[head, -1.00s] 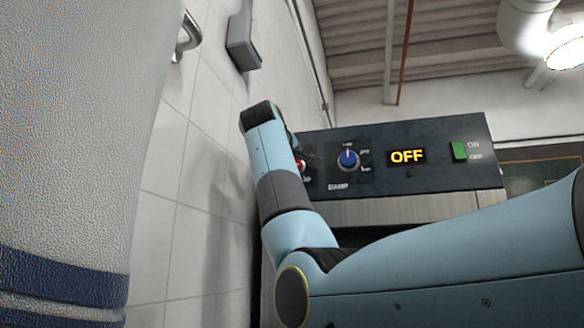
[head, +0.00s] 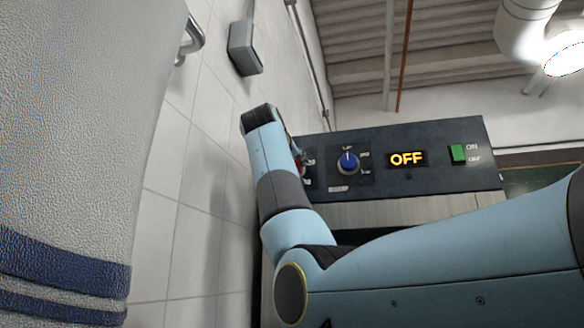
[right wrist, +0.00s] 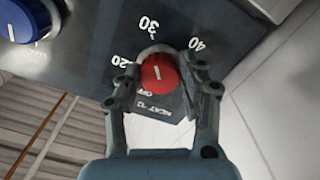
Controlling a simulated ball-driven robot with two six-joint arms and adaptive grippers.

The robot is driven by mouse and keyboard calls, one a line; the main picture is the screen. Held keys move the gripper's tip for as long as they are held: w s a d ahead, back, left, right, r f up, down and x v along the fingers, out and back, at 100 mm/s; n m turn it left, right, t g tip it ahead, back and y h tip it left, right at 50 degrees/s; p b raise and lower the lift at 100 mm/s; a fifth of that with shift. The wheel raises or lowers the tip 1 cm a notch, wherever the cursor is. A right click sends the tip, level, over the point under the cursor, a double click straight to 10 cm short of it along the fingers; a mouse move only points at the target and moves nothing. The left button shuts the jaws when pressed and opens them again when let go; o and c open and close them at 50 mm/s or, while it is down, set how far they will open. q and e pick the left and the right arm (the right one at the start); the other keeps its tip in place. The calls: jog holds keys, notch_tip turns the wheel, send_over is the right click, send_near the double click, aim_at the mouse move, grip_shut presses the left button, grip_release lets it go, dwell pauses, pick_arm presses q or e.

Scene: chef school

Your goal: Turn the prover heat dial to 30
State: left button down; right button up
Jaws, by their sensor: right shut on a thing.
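The prover heat dial is a red knob with a white pointer line (right wrist: 158,73), seen in the right wrist view. Marks 20, 30 and 40 and the words OFF and HEAT °C surround it. The pointer line runs roughly up and down the picture, near the line of the 30 mark. My right gripper (right wrist: 160,82) has a finger on each side of the knob and is shut on it. In the head view, my right arm hides most of the knob; only a red sliver (head: 299,167) shows. My left gripper is out of view.
The dark control panel (head: 430,180) carries a blue damp dial (head: 348,162), a display (head: 407,159) reading OFF and a green switch (head: 458,153). A tiled wall (head: 190,215) stands close on the left. A large pale shape with blue stripes fills the left edge.

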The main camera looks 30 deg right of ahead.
jog(key=shift+w+f, duration=0.1)
jog(key=shift+f, duration=0.15)
jog(key=o, duration=1.2)
jog(key=shift+r, duration=0.15)
jog(key=shift+a, duration=0.1)
jog(key=v, duration=1.2)
